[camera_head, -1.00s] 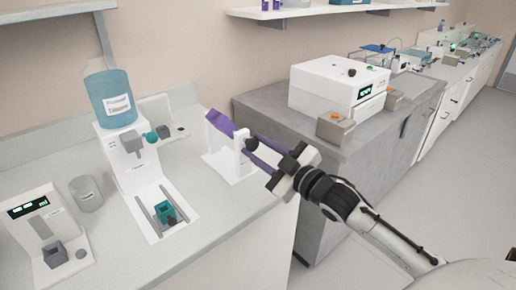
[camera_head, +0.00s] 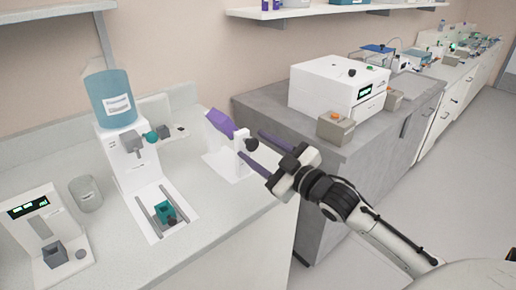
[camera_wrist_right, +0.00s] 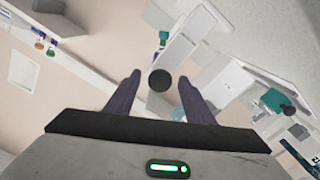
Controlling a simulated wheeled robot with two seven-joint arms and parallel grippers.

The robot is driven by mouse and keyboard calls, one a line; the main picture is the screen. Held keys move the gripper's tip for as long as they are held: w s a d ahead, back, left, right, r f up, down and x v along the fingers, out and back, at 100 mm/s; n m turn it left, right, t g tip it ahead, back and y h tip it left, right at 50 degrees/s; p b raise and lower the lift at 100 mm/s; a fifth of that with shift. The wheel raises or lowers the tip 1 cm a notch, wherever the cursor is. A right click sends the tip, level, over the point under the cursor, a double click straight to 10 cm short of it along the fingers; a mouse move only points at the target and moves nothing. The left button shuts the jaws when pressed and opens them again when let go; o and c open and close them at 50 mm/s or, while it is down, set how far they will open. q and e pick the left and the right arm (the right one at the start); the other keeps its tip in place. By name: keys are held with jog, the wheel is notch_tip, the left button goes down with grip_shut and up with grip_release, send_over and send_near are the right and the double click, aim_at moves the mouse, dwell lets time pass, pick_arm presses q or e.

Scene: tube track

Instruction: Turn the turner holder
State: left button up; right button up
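The turner holder is a white stand (camera_head: 222,163) on the counter with a purple tilted holder (camera_head: 219,122) on its left side and a dark round knob (camera_head: 251,144) on its right side. My right gripper (camera_head: 251,145) is open, its two purple fingers spread on either side of the knob and apart from it. In the right wrist view the dark knob (camera_wrist_right: 159,80) sits between the open fingertips (camera_wrist_right: 160,80), with the white stand (camera_wrist_right: 185,45) behind it. My left gripper is not in view.
A white dispenser with a blue bottle (camera_head: 112,99) stands left of the stand, with a small teal cup (camera_head: 164,211) on its base. A grey beaker (camera_head: 86,193) and a scale-like device (camera_head: 38,222) are farther left. A white box machine (camera_head: 338,88) stands on the grey counter at right.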

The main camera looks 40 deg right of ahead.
jog(key=shift+s+f, duration=0.1)
jog(key=shift+s, duration=0.45)
jog(key=s+b, duration=0.1)
jog(key=s, duration=0.8)
jog(key=shift+d, duration=0.4)
jog(key=shift+s, duration=0.1)
